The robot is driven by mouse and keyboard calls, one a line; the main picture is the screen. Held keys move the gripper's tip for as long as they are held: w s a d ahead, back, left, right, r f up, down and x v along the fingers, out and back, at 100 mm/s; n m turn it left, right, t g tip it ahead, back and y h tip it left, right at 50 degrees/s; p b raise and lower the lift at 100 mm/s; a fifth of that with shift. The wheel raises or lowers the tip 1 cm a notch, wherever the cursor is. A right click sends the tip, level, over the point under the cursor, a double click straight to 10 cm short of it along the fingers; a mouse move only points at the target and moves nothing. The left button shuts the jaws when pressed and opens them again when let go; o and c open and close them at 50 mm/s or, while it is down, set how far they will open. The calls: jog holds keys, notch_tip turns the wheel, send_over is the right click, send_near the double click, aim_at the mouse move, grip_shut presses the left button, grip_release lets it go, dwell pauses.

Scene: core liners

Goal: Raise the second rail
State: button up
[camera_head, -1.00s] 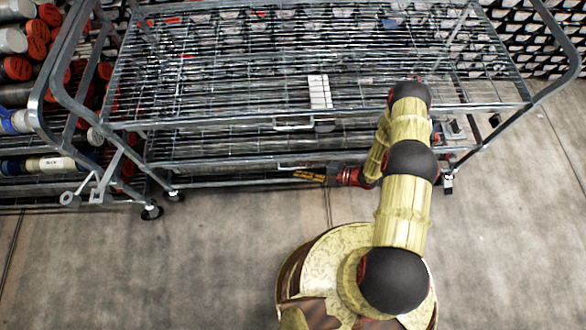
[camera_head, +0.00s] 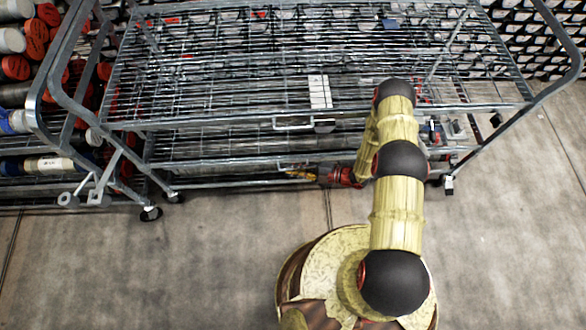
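A metal wire-shelf cart stands in front of me. A second similar bar (camera_head: 286,165) shows at the front edge of the lower shelf, partly covered by my gripper. I cannot tell which bar is the task's second rail. My gripper (camera_head: 299,173) points left at that lower edge, with its red wrist just to the right. Its fingers are small and dark here. I cannot tell whether they touch the bar or are open or shut.
A white label (camera_head: 320,91) is on the cart's wire shelf. Racks of cylindrical rolls (camera_head: 18,68) stand at the left, close to the cart's side frame. Cart wheels (camera_head: 151,213) rest on the concrete floor (camera_head: 220,235), which is clear in front.

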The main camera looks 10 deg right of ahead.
grip_shut()
dwell(0.3)
jog(key=shift+r, duration=0.1)
jog(key=shift+r+p, duration=1.4)
jog(key=shift+r, duration=1.25)
jog(key=shift+w, duration=0.1)
jog(key=o, duration=0.6)
grip_release()
jog(key=shift+v, duration=3.8)
